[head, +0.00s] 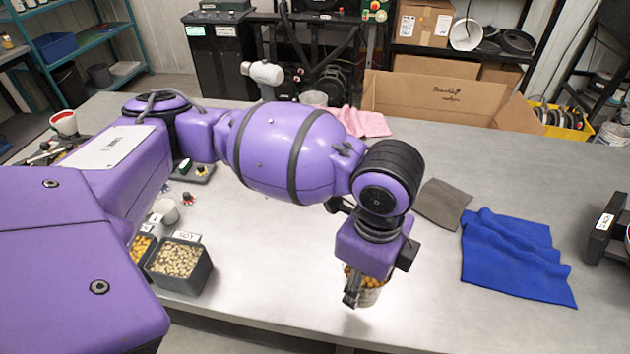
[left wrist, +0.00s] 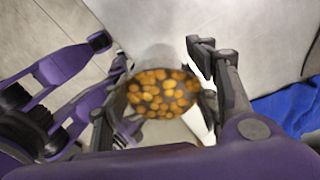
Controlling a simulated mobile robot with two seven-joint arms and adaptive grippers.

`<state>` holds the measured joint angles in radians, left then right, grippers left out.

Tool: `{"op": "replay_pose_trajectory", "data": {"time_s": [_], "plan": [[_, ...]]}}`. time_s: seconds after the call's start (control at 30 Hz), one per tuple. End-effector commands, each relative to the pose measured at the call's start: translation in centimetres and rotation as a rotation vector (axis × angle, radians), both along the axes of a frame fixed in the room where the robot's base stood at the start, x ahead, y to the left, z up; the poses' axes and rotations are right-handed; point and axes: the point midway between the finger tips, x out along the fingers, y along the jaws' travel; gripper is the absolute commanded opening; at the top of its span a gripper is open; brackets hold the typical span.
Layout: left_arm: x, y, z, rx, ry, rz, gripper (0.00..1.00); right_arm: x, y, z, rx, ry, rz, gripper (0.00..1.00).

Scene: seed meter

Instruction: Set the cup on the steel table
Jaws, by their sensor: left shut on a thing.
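The cup (head: 370,291) is a small, clear-looking vessel filled with orange-yellow kernels. My left gripper (head: 355,288) points down and is shut on it, near the front of the steel table (head: 290,270). In the left wrist view the cup (left wrist: 160,95) sits between the fingers of the left gripper (left wrist: 163,75), and its kernels show from above. The cup stays upright. I cannot tell whether its base touches the table or hangs slightly above it.
A blue cloth (head: 512,258) and a grey pad (head: 442,203) lie right of the cup. A black bin labelled SOY (head: 180,262) stands left, beside a bin of orange kernels (head: 142,246). A cardboard box (head: 435,97) stands behind.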

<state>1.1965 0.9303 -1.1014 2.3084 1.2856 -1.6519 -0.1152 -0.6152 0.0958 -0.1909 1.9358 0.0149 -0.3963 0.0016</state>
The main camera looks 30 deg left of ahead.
Motion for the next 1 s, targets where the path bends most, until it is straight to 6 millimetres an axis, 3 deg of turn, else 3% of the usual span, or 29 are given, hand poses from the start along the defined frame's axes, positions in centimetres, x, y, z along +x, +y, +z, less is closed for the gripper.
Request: {"op": "replay_pose_trajectory", "data": {"time_s": [0.03, 0.1, 0.47, 0.67, 1.0], "plan": [[0.0, 0.8, -1.6, 0.003, 0.015, 0.004, 0.23, 0.0, 0.0, -0.2, 0.000, 0.001, 0.000, 0.00], [0.5, 1.6, -2.6, 0.001, 0.012, 0.003, 0.23, 0.3, 0.0, -0.1, -0.001, -0.006, -0.001, 0.00], [1.5, 3.5, -4.9, 0.001, 0.006, 0.001, 0.23, 1.1, 0.2, 0.1, 0.003, -0.020, -0.004, 0.00], [1.5, 3.5, -7.8, 0.000, 0.005, -0.001, 0.23, 0.8, 0.1, -0.4, 0.002, -0.012, -0.006, 0.00], [1.6, 3.5, -8.0, 0.000, -0.001, -0.002, 0.23, 0.4, -0.1, -0.3, 0.000, -0.009, -0.010, 0.00]]}}
